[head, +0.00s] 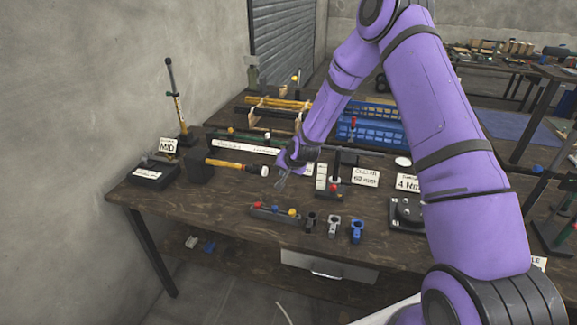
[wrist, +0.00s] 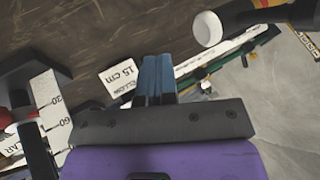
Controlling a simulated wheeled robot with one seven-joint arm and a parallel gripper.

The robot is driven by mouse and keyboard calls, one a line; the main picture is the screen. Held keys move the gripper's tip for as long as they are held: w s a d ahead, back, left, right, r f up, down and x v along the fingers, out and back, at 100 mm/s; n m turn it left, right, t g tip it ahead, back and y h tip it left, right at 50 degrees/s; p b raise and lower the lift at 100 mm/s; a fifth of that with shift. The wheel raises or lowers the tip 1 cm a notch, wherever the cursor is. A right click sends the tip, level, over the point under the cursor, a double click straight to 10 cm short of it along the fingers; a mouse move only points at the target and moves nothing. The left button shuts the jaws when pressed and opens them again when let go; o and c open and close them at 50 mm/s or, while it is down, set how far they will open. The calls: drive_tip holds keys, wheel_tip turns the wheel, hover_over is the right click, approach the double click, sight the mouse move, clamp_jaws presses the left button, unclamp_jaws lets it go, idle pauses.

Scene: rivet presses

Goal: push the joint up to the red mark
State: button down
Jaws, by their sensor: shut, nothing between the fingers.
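I cannot pick out for certain which part is the joint, and I see no clear red mark. A small stand with a red ball (head: 334,187) and an upright post stands beside a white scale (head: 321,177) and a "COLLAR 62 mm" card (head: 366,177). The scale also shows at the left of the wrist view (wrist: 52,108). My gripper (head: 281,182) is shut and empty, just left of this stand, above the table. Its blue-grey fingers (wrist: 155,76) are together in the wrist view, beside a "YELLOW 15 cm" card (wrist: 118,78).
A mallet (head: 232,164) lies left of my gripper; its white handle end (wrist: 208,29) is near in the wrist view. A long ruled rail (head: 240,146) lies behind. A rack with coloured balls (head: 273,212) and several clamps (head: 334,226) stand in front. A tall lever (head: 178,105) rises at left.

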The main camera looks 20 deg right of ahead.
sight(264, 168)
drive_tip(key=shift+w+a+f, duration=0.3)
drive_tip(key=shift+w+a, duration=0.5)
drive_tip(key=shift+a, duration=0.05)
drive_tip(key=shift+w+a+f, duration=0.3)
drive_tip(key=shift+w+a, duration=0.5)
drive_tip(key=shift+a, duration=0.05)
drive_tip(key=shift+a, duration=0.1)
drive_tip(key=shift+w+a, duration=0.8)
drive_tip(key=shift+a, duration=0.35)
drive_tip(key=shift+w+r, duration=0.1)
